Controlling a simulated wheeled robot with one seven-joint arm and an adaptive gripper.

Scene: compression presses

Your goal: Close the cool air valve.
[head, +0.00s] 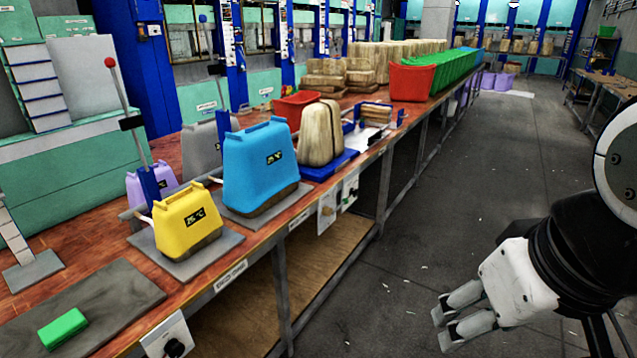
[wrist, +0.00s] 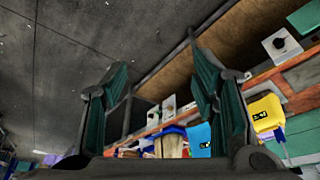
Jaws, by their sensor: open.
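No label I can read says which control is the cool air valve. In the wrist view, which looks upside down, a knob box (wrist: 283,44) shows at upper right and smaller boxes (wrist: 168,107) near the middle. My gripper (head: 445,322) is open and empty over the aisle floor, right of the bench and apart from every box. Its two fingers (wrist: 158,72) are spread in the wrist view.
The wooden bench (head: 255,240) carries a yellow press cover (head: 188,222), a blue one (head: 258,165), a green block (head: 63,330) and a red-knobbed lever (head: 110,62). Red (head: 412,82) and green bins stand farther back. The grey floor (head: 470,170) is mostly clear.

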